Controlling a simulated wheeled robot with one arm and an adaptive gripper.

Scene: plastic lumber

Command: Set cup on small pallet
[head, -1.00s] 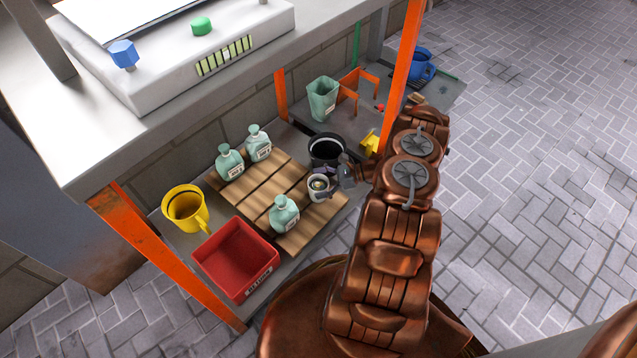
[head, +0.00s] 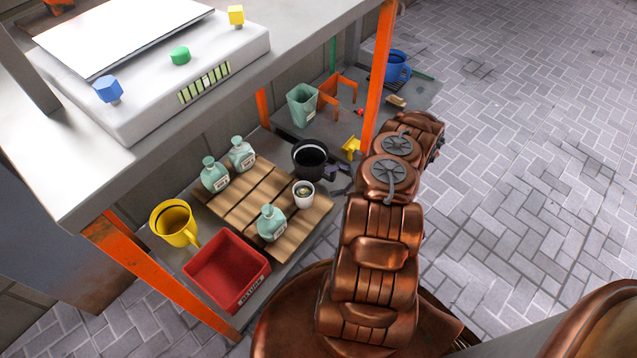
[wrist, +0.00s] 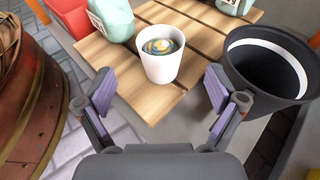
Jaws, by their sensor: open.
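The white cup (head: 303,194) stands upright on the right part of the small wooden pallet (head: 243,206), near its edge. In the wrist view the cup (wrist: 160,52) has a bluish and yellow pattern inside and stands on the pallet slats (wrist: 112,62). My gripper (wrist: 160,90) is open and empty, its two fingers apart on the near side of the cup, not touching it. In the head view my gripper is just right of the cup, partly hidden by my arm.
Green bottles (head: 270,222) stand on the pallet. A black pot (head: 312,158) is close beside the cup and right finger. A red bin (head: 228,270) and yellow mug (head: 174,223) are at the left. An orange post (head: 378,75) rises near my arm.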

